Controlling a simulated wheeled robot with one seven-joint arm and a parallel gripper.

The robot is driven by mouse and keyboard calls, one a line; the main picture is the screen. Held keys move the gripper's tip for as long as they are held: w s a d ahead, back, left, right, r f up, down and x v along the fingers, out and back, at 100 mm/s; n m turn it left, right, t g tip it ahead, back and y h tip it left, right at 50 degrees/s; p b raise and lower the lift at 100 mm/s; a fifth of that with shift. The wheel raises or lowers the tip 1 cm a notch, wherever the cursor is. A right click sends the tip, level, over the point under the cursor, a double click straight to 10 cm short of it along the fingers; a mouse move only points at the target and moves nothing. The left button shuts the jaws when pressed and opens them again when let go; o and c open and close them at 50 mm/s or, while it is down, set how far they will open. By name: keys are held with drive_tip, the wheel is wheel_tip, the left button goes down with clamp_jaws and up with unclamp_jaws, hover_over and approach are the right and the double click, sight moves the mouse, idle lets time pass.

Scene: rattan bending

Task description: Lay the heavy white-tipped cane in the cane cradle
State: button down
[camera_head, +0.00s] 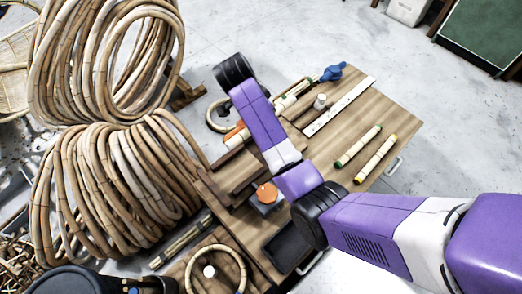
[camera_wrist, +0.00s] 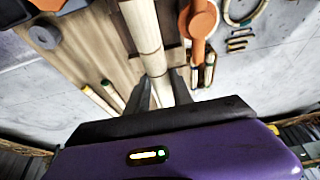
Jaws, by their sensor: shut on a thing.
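In the wrist view my gripper (camera_wrist: 162,82) is shut on a pale jointed cane (camera_wrist: 143,28), which runs away from the fingers toward the top of the picture. Its tip colour is not clear there. In the head view my wrist hides the fingers, and a short pale cane length (camera_head: 287,101) shows just right of the wrist, above the wooden bench (camera_head: 335,128). I cannot make out the cradle for certain; dark wooden blocks (camera_head: 237,172) lie left of my arm.
A green-tipped cane (camera_head: 358,146) and a yellow-tipped cane (camera_head: 376,160) lie on the bench's right side. A pale ruler strip (camera_head: 340,105), a blue tool (camera_head: 331,73) and an orange-topped jar (camera_head: 267,196) are nearby. Large cane coils (camera_head: 115,180) stand left.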

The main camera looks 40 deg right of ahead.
sight(244, 134)
wheel_tip(244, 134, down, 17)
drive_tip(key=b, duration=0.4)
drive_tip(key=shift+r, duration=0.1)
drive_tip(key=shift+f, duration=0.2)
drive_tip(key=c, duration=1.1)
unclamp_jaws()
drive_tip(key=shift+r, duration=0.1)
drive_tip(key=p+v, duration=0.3)
drive_tip(key=v, duration=0.9)
drive_tip(key=shift+r, duration=0.15)
